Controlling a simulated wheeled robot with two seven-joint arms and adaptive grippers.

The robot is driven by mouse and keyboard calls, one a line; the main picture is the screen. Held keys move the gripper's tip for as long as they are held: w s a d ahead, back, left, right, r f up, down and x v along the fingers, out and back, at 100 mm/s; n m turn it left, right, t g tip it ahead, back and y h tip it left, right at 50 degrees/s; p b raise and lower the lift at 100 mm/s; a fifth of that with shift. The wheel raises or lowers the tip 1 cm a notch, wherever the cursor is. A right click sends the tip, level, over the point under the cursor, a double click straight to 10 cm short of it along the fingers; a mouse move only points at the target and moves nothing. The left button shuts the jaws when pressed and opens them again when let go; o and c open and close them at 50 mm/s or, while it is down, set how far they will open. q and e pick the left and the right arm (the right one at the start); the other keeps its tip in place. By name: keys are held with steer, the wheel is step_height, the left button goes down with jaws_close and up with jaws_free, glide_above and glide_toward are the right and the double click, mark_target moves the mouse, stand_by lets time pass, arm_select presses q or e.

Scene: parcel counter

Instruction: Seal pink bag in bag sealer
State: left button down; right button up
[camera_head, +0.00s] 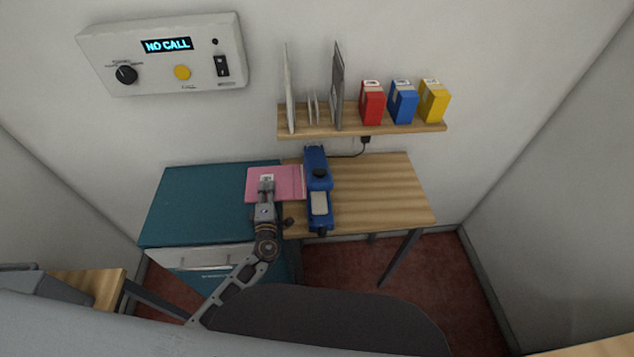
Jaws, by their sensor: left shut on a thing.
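The pink bag (286,176) lies flat, partly over the teal cabinet top and partly over the wooden table. Its right edge reaches the left side of the blue bag sealer (316,172); whether it is inside the sealer's slot I cannot tell. The sealer stands lengthwise on the left part of the table, with a dark knob and a pale panel on top. My left gripper (266,184) is shut on the pink bag at its near middle, and my wrist hides part of the bag. My right gripper is not in view.
The wooden table (385,190) is clear right of the sealer. The teal cabinet (200,195) is clear at left. A wall shelf (360,130) above holds red, blue and yellow boxes and some upright flat items. A wall panel (165,55) reads NO CALL. A dark chair-like shape is in front.

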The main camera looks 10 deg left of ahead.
arm_select(q)
steer(key=shift+s+a+p, duration=0.15)
steer(key=shift+a, duration=0.6)
steer(key=shift+s+a+p, duration=0.15)
steer(key=shift+a, duration=0.55)
